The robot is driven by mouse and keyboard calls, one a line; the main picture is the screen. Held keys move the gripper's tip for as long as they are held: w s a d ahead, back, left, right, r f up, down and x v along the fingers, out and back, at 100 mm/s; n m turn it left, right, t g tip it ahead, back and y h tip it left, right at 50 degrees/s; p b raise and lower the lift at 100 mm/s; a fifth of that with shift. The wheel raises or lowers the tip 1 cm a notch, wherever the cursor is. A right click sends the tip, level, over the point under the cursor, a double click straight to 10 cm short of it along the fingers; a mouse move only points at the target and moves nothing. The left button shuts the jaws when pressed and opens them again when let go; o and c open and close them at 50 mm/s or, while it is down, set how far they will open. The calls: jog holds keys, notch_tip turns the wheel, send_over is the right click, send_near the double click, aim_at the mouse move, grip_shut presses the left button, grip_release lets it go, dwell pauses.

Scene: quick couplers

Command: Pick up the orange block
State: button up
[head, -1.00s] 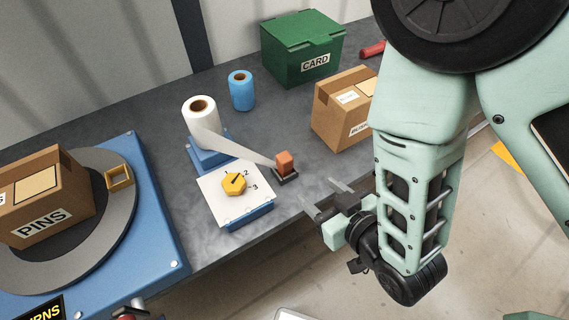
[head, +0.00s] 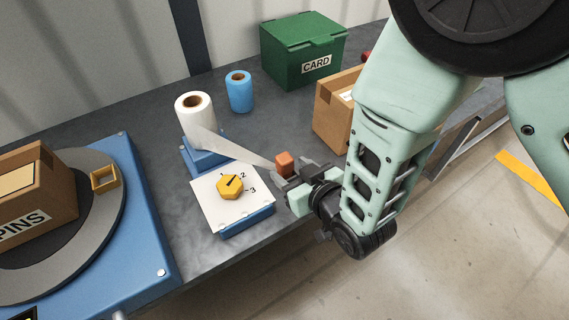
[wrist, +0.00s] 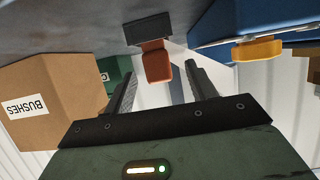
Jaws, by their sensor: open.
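The orange block (head: 285,161) stands on a small dark base on the grey bench, at the end of a pale strip running from the white roll. In the wrist view the orange block (wrist: 157,66) is just ahead of the fingertips, between their lines, with the dark base (wrist: 148,27) behind it. My gripper (head: 286,179) is open and empty, close to the block on its near right side. The wrist view also shows my gripper (wrist: 158,74) with its two fingers apart. In the head view the fingers partly cover the dark base.
Left of the block is a white panel with a yellow dial (head: 230,187). The white roll (head: 195,112) and blue roll (head: 239,92) stand behind. A cardboard box (head: 328,118) is at right, also in the wrist view (wrist: 62,90). A green CARD bin (head: 300,55) is at the back.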

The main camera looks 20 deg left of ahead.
aim_at(281, 161)
jog(key=shift+p+x, duration=0.85)
jog(key=shift+x, duration=2.2)
jog(key=shift+w+d, duration=0.1)
jog(key=c, duration=1.1)
